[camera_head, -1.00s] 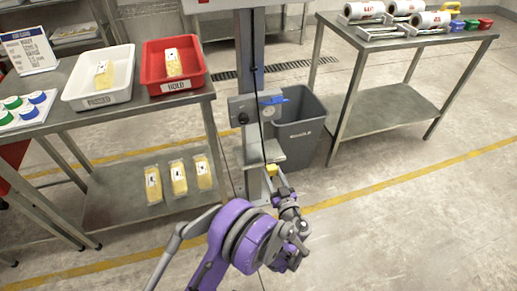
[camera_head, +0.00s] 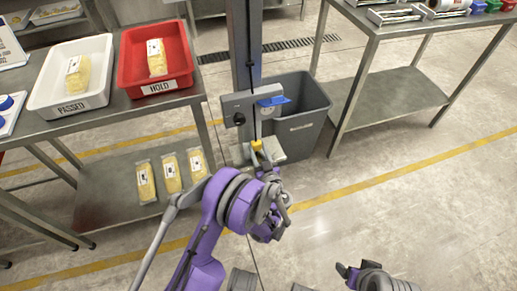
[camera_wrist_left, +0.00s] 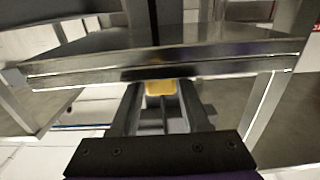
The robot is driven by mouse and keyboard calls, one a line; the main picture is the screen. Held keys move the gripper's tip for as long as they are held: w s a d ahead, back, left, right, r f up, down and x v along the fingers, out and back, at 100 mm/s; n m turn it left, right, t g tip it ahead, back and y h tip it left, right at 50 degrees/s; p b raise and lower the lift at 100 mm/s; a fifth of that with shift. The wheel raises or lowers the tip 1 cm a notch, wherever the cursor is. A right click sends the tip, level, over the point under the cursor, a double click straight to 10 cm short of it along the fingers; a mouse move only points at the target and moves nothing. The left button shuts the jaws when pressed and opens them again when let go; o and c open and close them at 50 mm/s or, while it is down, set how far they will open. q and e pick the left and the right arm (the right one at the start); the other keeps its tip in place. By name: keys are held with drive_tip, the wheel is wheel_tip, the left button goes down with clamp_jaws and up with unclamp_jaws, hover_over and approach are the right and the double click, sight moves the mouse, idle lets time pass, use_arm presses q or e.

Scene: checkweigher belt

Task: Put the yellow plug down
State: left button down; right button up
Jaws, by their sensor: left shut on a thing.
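The small yellow plug (camera_head: 257,146) is between the fingertips of my left gripper (camera_head: 258,154), which is shut on it. In the head view it overlaps the small grey ledge (camera_head: 292,148) on the post; contact cannot be told. In the left wrist view the plug (camera_wrist_left: 160,88) shows between the two fingers of my left gripper (camera_wrist_left: 162,98), just below a metal edge (camera_wrist_left: 215,66) in the picture. My right gripper (camera_head: 350,275) is at the bottom edge, partly cut off, apparently apart from anything; its opening is unclear.
A grey box (camera_head: 239,107) with a blue piece (camera_head: 272,101) is on the post (camera_head: 240,45) above the ledge. A grey bin (camera_head: 312,105) stands behind. A table with a white tray (camera_head: 98,98) and red tray (camera_head: 126,70) is left; a steel table (camera_head: 392,29) is right.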

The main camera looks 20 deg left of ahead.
use_arm(q)
drive_tip(key=shift+w+f, duration=0.1)
drive_tip(key=shift+f, duration=0.3)
drive_tip(key=shift+f, duration=0.5)
drive_tip(key=shift+c, duration=1.9)
unclamp_jaws()
